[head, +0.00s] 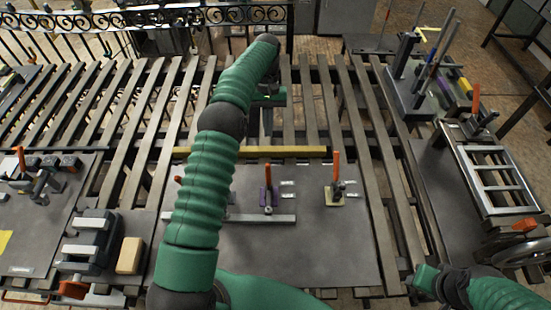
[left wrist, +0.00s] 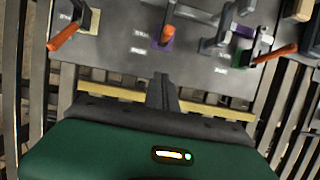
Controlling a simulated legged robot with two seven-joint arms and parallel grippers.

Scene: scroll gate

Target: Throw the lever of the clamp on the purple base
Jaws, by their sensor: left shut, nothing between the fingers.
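The clamp on the purple base (head: 268,203) stands near the middle of the dark plate, its orange lever (head: 267,173) upright in the head view. In the left wrist view the purple base (left wrist: 163,44) and the orange lever (left wrist: 167,34) show at the top centre. My left gripper (head: 266,132) is beyond the clamp, apart from it, past the yellow bar. In the left wrist view its fingers (left wrist: 162,82) are together and empty. My right gripper (head: 425,279) is low at the right; its fingers are not clear.
A clamp on a beige base (head: 336,195) stands right of the purple one, lever up. Another clamp on a green base (left wrist: 241,32) is partly hidden behind my left arm in the head view. A yellow bar (head: 300,151) runs along the plate's far edge. Slats lie beyond.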

